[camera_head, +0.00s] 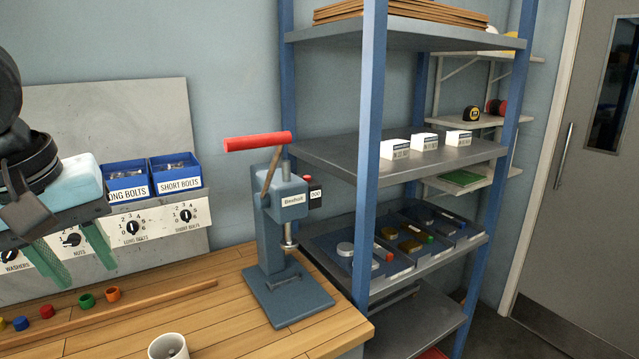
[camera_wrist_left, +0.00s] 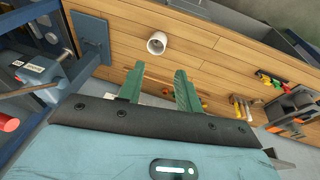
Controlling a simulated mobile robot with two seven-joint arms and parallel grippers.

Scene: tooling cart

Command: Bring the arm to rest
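My left gripper (camera_head: 86,275) hangs at the left of the head view, in front of the dial panel and above the wooden workbench (camera_head: 200,292). Its two green fingers are apart with nothing between them. In the left wrist view the same gripper (camera_wrist_left: 157,76) is open and empty, with the bench behind it. The left arm comes in from the left edge and is partly cut off. My right gripper is in neither view.
An arbor press (camera_head: 283,225) with a red handle (camera_head: 257,141) stands on the bench to the gripper's right. A white cup (camera_head: 168,347) sits near the front. Blue bolt bins (camera_head: 176,174) hang behind. A blue-post shelf (camera_head: 368,150) stands right of the bench.

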